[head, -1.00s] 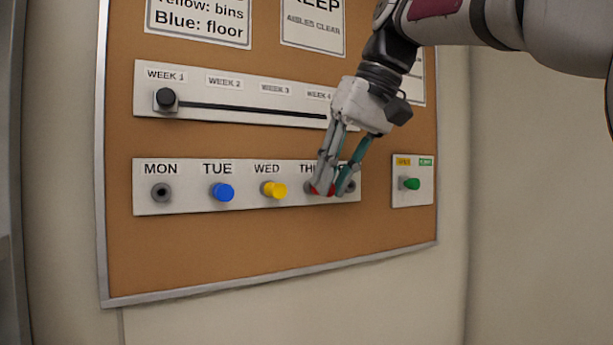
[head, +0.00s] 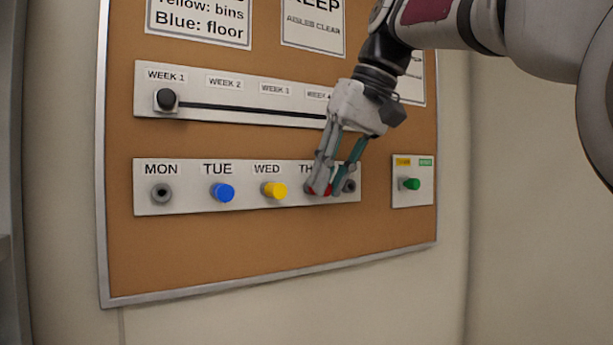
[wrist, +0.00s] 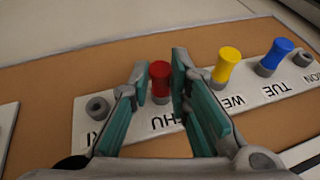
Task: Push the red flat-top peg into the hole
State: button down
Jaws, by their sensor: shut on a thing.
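The red peg (wrist: 160,80) stands at the grey THU socket in the wrist view, its base at the collar. How deep it sits I cannot tell. My gripper (wrist: 163,78) has one teal-padded finger on each side of the peg and is shut on it. In the head view, only bits of the red peg (head: 327,190) show between the fingertips of my gripper (head: 322,190). The fingers hide most of the peg and the THU socket. The white day strip (head: 245,206) carries the sockets.
The blue peg (head: 223,192) is at TUE and the yellow peg (head: 274,190) at WED. The MON socket (head: 161,194) and FRI socket (wrist: 97,107) are empty. A green knob (head: 411,184) is on a plate at the right. A slider strip (head: 250,109) runs above.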

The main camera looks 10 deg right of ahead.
jog(key=c, duration=1.4)
grip_release()
jog(key=shift+v, duration=3.8)
jog(key=s+d+f+m+h+b, duration=0.1)
jog(key=s+f, duration=0.3)
jog(key=f, duration=0.9)
jog(key=s+d+f+t+h+b, duration=0.1)
jog(key=s+f, duration=0.3)
jog(key=f, duration=0.9)
jog(key=s+d+f+m+t+h+b, duration=0.1)
jog(key=s+f+h+b, duration=0.1)
jog(key=f, duration=1.1)
jog(key=shift+s+d+m+b, duration=0.15)
jog(key=shift+s+b, duration=0.15)
jog(key=shift+s, duration=0.35)
jog(key=shift+s+d+m+b, duration=0.15)
jog(key=shift+s+b, duration=0.15)
jog(key=shift+s, duration=0.35)
